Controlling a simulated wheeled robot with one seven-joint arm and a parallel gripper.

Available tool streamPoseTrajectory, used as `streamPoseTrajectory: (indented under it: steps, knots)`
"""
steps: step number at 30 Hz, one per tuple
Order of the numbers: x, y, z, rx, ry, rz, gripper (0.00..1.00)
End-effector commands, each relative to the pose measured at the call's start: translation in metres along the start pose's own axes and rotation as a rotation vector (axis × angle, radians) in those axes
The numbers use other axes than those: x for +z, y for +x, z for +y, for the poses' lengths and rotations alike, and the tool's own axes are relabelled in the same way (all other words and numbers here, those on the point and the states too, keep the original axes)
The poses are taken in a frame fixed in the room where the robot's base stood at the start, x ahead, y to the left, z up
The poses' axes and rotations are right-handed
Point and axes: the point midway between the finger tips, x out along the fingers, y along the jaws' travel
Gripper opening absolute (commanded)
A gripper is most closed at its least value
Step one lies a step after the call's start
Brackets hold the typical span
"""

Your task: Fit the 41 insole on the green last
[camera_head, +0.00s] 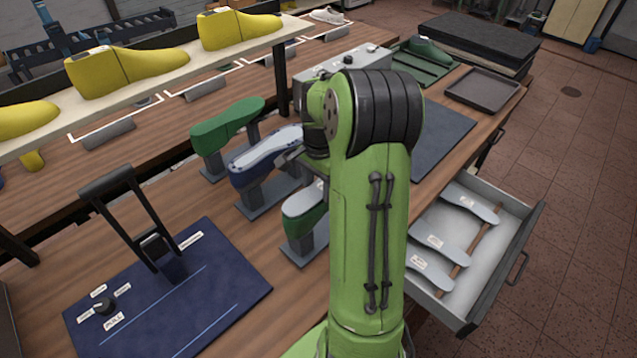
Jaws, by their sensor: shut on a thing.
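A green last (228,125) stands sole up on a grey stand, its sole bare green. In front of it a blue last (245,176) stands on a grey stand, with a pale insole (268,146) at its top. Another green last (303,222) stands nearer, with a pale top, partly hidden by my arm. My gripper (292,156) is at the right side of the blue last's top, mostly hidden behind my arm. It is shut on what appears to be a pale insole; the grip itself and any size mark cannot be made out.
An open drawer (488,262) at the right holds several pale labelled insoles and a wooden strip. A blue mat (225,270) with a black upright frame lies at front left. A shelf (150,85) with yellow lasts crosses the upper left. A grey tray (482,90) lies at back right.

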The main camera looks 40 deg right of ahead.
Motion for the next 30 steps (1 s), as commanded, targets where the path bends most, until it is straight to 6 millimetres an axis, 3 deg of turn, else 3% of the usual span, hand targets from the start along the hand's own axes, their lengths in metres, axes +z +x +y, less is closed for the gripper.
streamPoseTrajectory:
  steps: [7, 8, 13, 23, 26, 30]
  knots:
    - [0.0, -0.001, 0.0, 0.0, 0.0, 0.0, 0.28]
    - [0.0, -0.001, 0.0, 0.0, 0.0, 0.0, 0.6]
    - [0.0, -0.001, 0.0, 0.0, 0.0, 0.0, 0.86]
    - [0.0, -0.006, 0.0, -0.001, 0.0, 0.001, 0.87]
    - [-0.001, -0.023, -0.001, -0.004, 0.0, 0.004, 0.87]
    - [0.0, -0.063, -0.001, -0.005, 0.0, 0.005, 0.87]
